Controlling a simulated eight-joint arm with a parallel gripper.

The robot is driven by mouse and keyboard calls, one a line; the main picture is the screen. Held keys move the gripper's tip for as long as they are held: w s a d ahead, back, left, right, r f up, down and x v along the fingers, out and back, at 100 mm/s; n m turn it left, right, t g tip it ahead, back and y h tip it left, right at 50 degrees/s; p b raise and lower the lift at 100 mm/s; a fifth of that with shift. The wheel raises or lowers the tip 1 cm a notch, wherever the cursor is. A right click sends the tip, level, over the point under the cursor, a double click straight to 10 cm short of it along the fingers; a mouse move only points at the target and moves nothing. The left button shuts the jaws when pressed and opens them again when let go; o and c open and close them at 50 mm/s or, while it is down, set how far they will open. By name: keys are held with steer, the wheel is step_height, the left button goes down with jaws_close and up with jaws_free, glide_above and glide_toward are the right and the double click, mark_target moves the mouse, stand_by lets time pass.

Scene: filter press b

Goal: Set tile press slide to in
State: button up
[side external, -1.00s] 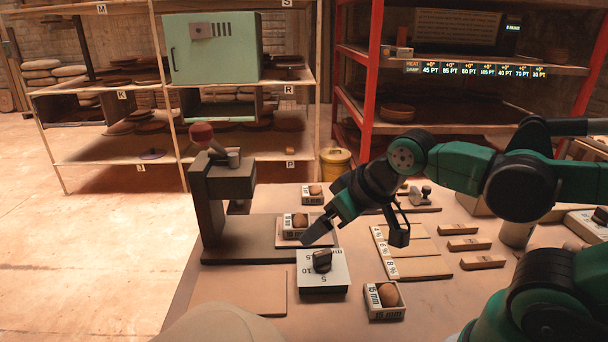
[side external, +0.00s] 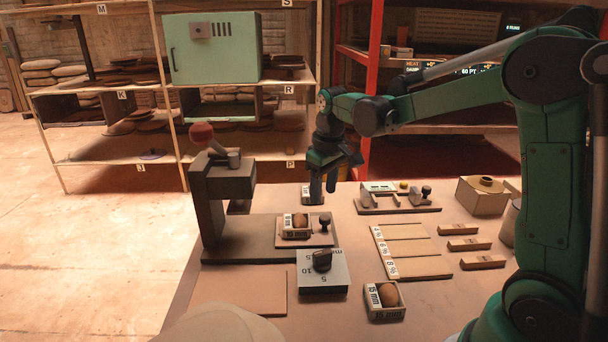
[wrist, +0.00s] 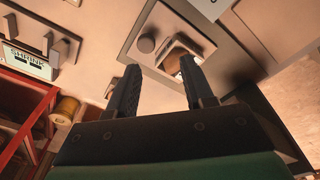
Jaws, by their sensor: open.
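The dark tile press (side external: 222,185) with a red ball on its lever stands at the left of the table. Its slide (side external: 291,241) is a tan plate on the press base, to the right of the press head. The slide carries a small box with a brown ball (side external: 300,221) and a black knob (side external: 324,222). In the wrist view the slide (wrist: 135,58) and its round knob (wrist: 146,44) lie beyond my fingertips. My gripper (side external: 323,192) is open and empty, pointing down above and behind the knob; it also shows in the wrist view (wrist: 160,72).
A dial box (side external: 322,273) stands in front of the slide, and a boxed ball (side external: 387,296) is at front right. A labelled fixture (side external: 398,198) and thickness strips (side external: 412,250) lie to the right.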

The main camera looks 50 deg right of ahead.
mark_target(325, 217)
steer(key=shift+w+d+f+g, duration=0.25)
steer(key=shift+w+d+f, duration=0.05)
steer(key=shift+d+f, duration=0.3)
steer(key=shift+w+d+f+g, duration=0.25)
steer(key=shift+d+f, duration=0.25)
steer(key=shift+f, duration=2.85)
jaws_close()
